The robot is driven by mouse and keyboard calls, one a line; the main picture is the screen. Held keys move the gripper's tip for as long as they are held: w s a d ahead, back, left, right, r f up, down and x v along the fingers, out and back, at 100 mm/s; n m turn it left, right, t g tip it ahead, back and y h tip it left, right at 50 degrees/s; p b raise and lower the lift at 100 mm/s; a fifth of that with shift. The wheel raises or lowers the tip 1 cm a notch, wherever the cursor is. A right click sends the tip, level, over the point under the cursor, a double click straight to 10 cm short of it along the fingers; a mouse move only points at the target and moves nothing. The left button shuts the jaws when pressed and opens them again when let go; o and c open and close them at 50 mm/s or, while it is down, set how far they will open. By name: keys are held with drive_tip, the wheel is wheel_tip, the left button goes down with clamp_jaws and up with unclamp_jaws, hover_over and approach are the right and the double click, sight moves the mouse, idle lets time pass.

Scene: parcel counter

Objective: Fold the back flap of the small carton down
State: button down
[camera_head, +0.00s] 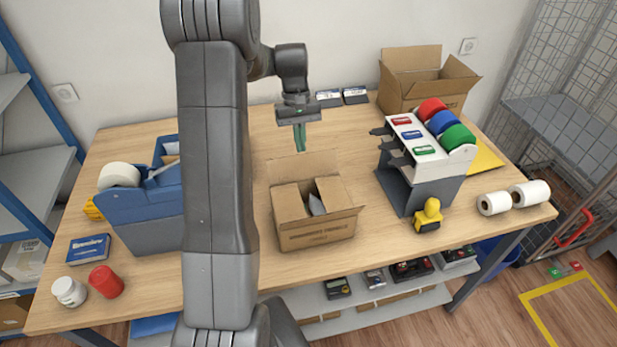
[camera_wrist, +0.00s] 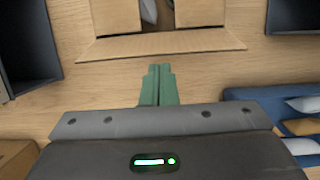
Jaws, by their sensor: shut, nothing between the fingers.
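The small carton (camera_head: 313,236) stands on the wooden table, right of my arm. Its side flaps, left (camera_head: 287,199) and right (camera_head: 333,192), lie folded inward, with a gap between them showing a greyish item (camera_head: 316,204). The back flap (camera_head: 303,166) stands open at the rear edge, leaning outward. In the wrist view the back flap (camera_wrist: 160,44) spans the carton's near side. My gripper (camera_head: 300,148) is shut and empty, with green fingers pointing down, behind the carton. In the wrist view its fingertips (camera_wrist: 159,68) are just beyond the flap's outer edge; contact is not clear.
A blue organizer (camera_head: 140,215) stands left of my arm. A grey and white stand (camera_head: 420,180) with coloured rolls is on the right, with a yellow dispenser (camera_head: 428,217) by it. A larger open carton (camera_head: 425,85) stands behind. Table around the small carton is mostly clear.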

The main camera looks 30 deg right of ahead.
drive_tip(key=s, duration=0.1)
drive_tip(key=s+f+b, duration=0.1)
drive_tip(key=s+a+b, duration=0.1)
drive_tip(key=shift+s+a+f, duration=0.1)
drive_tip(key=shift+s+f, duration=0.1)
drive_tip(key=shift+s, duration=0.2)
drive_tip(key=s+b, duration=0.1)
drive_tip(key=s+a+f+b, duration=0.1)
drive_tip(key=s, duration=0.1)
drive_tip(key=s+f+b, duration=0.1)
drive_tip(key=shift+s+a+f, duration=0.2)
drive_tip(key=shift+s+f, duration=0.3)
drive_tip(key=shift+f, duration=0.3)
drive_tip(key=shift+f+b, duration=0.1)
drive_tip(key=shift+b, duration=0.2)
drive_tip(key=shift+f, duration=0.35)
wheel_tip(320, 180, up, 9)
drive_tip(key=p, duration=0.6)
drive_tip(key=shift+p, duration=0.3)
